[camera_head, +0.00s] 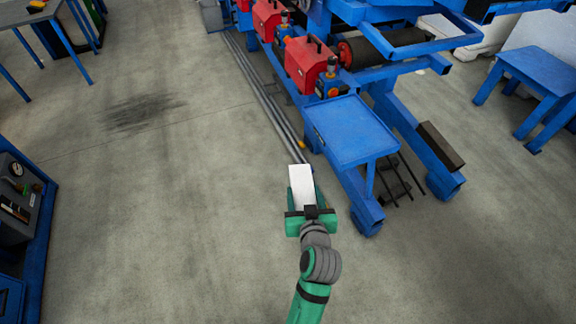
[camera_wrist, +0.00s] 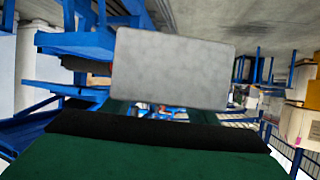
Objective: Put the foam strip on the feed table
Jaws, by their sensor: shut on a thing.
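The foam strip (camera_head: 301,186) is a white block held in my gripper (camera_head: 302,204), which is green with dark parts. In the wrist view the foam strip (camera_wrist: 172,69) shows as a pale, mottled grey face just beyond the gripper body. My gripper is shut on it and holds it in front of the arm, to the left of the blue machine. The feed table seems to be the flat blue plate (camera_head: 350,131) at the machine's near end. It lies up and to the right of my gripper, with a bare top. The strip is apart from it in the picture.
The blue machine frame (camera_head: 412,134) with red boxes (camera_head: 309,63) and a dark roller (camera_head: 385,45) stands behind the plate. Long pipes (camera_head: 272,100) run along its left side. A blue table (camera_head: 540,75) stands at right, a cabinet (camera_head: 24,225) at left.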

